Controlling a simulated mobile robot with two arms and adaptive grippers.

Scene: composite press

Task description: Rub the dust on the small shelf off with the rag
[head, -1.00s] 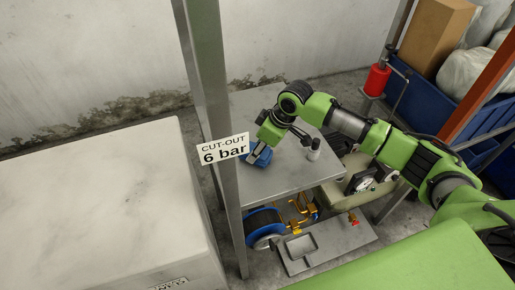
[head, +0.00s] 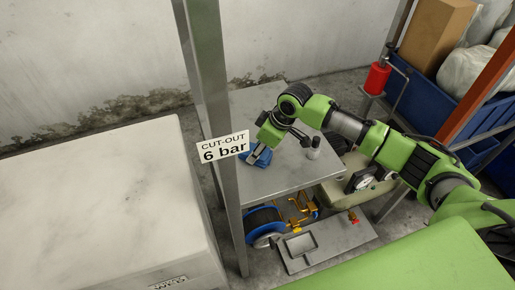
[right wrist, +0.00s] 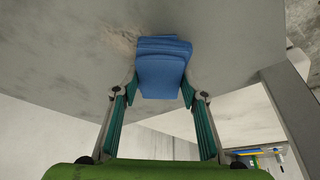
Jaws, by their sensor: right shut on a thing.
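The small shelf (head: 275,183) is a grey metal top behind the upright post. My right gripper (head: 260,148) is over its left part, shut on a folded blue rag (head: 257,157), which is partly hidden by the sign. In the right wrist view the rag (right wrist: 160,70) sits between the fingertips of my right gripper (right wrist: 160,90), against or very close to the shelf top (right wrist: 225,45). A pale brownish dust patch (right wrist: 120,40) shows just left of the rag, with fainter grey smudges farther left. My left gripper is not in view.
A grey post (head: 208,75) with a "CUT-OUT 6 bar" sign (head: 223,147) stands in front of the shelf. A small grey bottle-like item (head: 314,148) stands on the shelf. A hose reel (head: 264,225) and a gauge (head: 361,181) are below. A large pale block (head: 95,210) is at left.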

